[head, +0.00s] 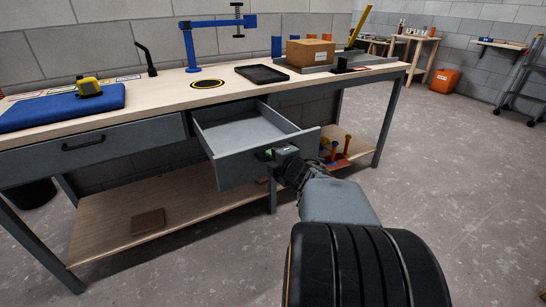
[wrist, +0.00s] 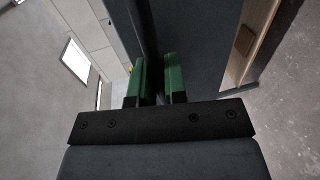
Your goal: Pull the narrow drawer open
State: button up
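The narrow grey drawer (head: 243,131) under the workbench stands well out from the bench. Its inside shows and looks empty. My gripper (head: 268,154) is at the middle of the drawer's front panel, where the handle would be. In the wrist view, the two green fingers of my gripper (wrist: 161,80) are close together with a narrow dark gap between them, next to the grey drawer front (wrist: 205,45). They appear shut on the drawer's handle, which is mostly hidden by the fingers and wrist.
A wider drawer (head: 90,147) to the left is shut. The workbench top (head: 170,104) holds a blue mat (head: 62,110), a black tray (head: 262,74) and a cardboard box (head: 310,52). A lower shelf (head: 115,215) runs beneath.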

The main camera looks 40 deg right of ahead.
jog(key=o, duration=0.4)
jog(key=p+v, duration=0.1)
jog(key=v, duration=0.6)
jog(key=shift+s+p, duration=0.25)
jog(key=shift+p, duration=0.15)
notch_tip(320, 180, up, 18)
jog(key=w+a+m+g+h+p, duration=0.15)
jog(key=m+g+h+p, duration=0.35)
jog(key=m+p, duration=1.1)
jog(key=s+a+r+g+y+p, duration=0.1)
jog(key=s+a+g+y+p, duration=0.1)
jog(key=a+p, duration=0.2)
jog(key=s+a+r+g+y+p, duration=0.1)
jog(key=s+a+g+y+p, duration=0.1)
jog(key=a+p, duration=0.3)
jog(key=s+a+r+g+y+p, duration=0.1)
jog(key=s+a+g+y+p, duration=0.1)
jog(key=a, duration=0.7)
jog(key=shift+s+a+r+g+y+p, duration=0.15)
jog(key=shift+g+y+p, duration=0.4)
jog(key=shift+p, duration=0.8)
